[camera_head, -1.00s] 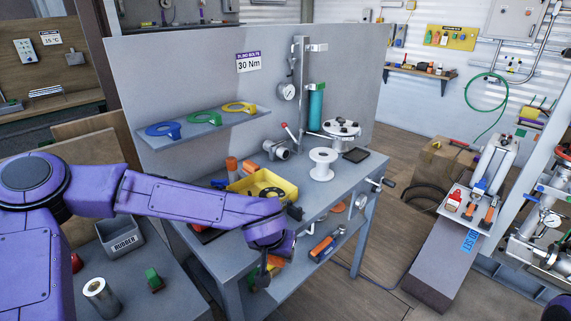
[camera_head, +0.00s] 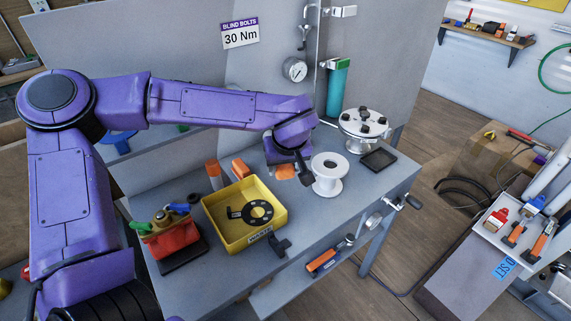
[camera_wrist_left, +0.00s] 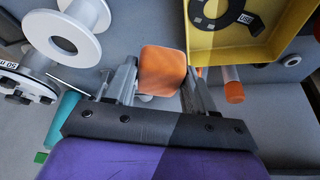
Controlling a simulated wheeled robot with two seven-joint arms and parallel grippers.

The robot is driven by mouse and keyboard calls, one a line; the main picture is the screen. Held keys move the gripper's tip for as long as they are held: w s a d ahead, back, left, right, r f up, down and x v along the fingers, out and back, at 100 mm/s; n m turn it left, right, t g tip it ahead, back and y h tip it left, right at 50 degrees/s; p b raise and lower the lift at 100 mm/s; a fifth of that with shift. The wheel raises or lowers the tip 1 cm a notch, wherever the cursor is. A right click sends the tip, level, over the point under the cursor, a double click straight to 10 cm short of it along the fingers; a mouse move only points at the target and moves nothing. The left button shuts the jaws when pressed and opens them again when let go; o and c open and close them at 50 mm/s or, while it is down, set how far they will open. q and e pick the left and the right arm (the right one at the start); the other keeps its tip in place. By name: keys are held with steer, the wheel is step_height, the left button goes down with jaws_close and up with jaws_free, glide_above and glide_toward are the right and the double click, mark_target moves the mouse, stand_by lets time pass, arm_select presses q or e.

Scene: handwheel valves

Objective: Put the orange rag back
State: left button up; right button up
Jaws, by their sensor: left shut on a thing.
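My left gripper (camera_head: 288,170) is over the grey workbench, between the yellow tray and the white spool. In the left wrist view its two fingers (camera_wrist_left: 160,80) are shut on the orange rag (camera_wrist_left: 162,70), a small rounded orange piece. The rag also shows in the head view (camera_head: 285,172), partly hidden under the gripper. I cannot tell whether the rag touches the bench top. My right gripper is not in view.
The yellow tray (camera_head: 218,232) holds a black ring part. The white spool (camera_head: 328,178) stands close by the gripper. Two orange items (camera_head: 213,173) (camera_head: 240,169) stand behind the tray. A flanged valve (camera_head: 364,124) and a dark dish (camera_head: 379,160) are farther right.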

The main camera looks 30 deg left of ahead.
arm_select(q)
steer(key=w+a+f+p, duration=0.1)
steer(key=w+a+f, duration=0.2)
steer(key=w+f, duration=0.1)
steer(key=w+a+f+p, duration=0.1)
steer(key=w+a+f, duration=0.2)
steer(key=a+f, duration=0.1)
steer(key=shift+w+a+f, duration=0.15)
steer(key=shift+w+a, duration=0.05)
steer(key=shift+w, duration=0.15)
steer(key=f, duration=0.3)
steer(key=shift+s+a, duration=0.25)
steer(key=shift+w+f, duration=0.25)
steer(key=shift+f, duration=0.1)
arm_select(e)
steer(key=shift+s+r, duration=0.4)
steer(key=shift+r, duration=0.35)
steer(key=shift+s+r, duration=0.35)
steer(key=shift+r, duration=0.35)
arm_select(q)
steer(key=o, duration=0.9)
steer(key=shift+o, duration=0.2)
steer(key=shift+r, duration=0.1)
steer(key=shift+s+d+r, duration=0.1)
steer(key=shift+r, duration=0.3)
steer(key=v, duration=1.1)
steer(key=shift+s+b, duration=0.2)
steer(key=shift+b, duration=0.1)
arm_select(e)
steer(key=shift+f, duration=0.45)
